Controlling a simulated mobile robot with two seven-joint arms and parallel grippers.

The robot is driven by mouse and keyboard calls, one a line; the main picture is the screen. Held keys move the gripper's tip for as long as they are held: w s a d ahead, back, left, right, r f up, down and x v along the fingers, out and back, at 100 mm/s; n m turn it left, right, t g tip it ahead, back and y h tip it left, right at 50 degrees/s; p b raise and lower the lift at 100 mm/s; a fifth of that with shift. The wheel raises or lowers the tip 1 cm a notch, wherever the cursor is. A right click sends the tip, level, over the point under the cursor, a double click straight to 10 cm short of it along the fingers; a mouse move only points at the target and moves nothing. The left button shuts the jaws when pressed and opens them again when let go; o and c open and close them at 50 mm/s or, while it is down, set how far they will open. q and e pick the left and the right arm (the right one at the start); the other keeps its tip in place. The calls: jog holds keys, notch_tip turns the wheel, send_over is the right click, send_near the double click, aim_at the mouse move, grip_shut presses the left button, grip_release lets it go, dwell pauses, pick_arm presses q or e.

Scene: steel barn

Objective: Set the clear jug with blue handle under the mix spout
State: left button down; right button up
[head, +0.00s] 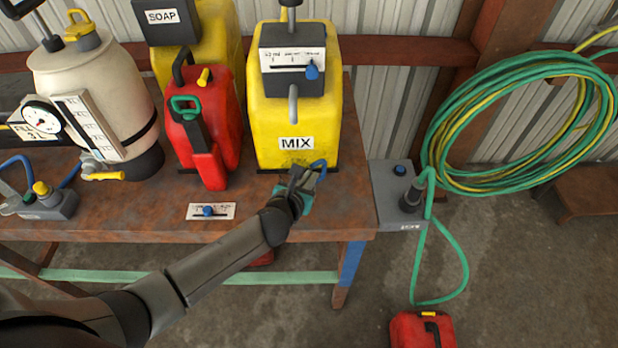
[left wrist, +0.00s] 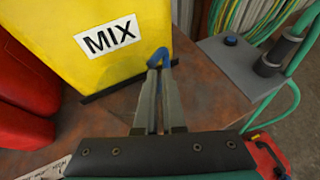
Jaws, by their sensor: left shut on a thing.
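A yellow container (head: 262,130) with a MIX label stands on the bench. A grey spout (head: 293,105) hangs down its front above the label. My left gripper (head: 305,179) is at the foot of this container, below the spout, shut on the jug's blue handle (head: 320,166). In the left wrist view, the blue handle (left wrist: 162,57) shows at the fingertips (left wrist: 158,88), by the lower right corner of the yellow container (left wrist: 95,65). The jug's clear body is hard to make out, so I cannot tell whether it rests on the bench. My right gripper is not in view.
A red can (head: 205,135) stands close left of the MIX container, with a yellow SOAP container (head: 218,55) behind. A cream tank (head: 95,85) is farther left. A grey box (head: 395,185) is at the bench's right end. The front bench strip (head: 150,222) is mostly clear.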

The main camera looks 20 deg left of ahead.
pick_arm(q)
jog(key=shift+f, duration=0.1)
jog(key=c, duration=1)
grip_release()
jog(key=p+v, duration=0.2)
jog(key=v, duration=1)
jog(key=shift+r, duration=0.2)
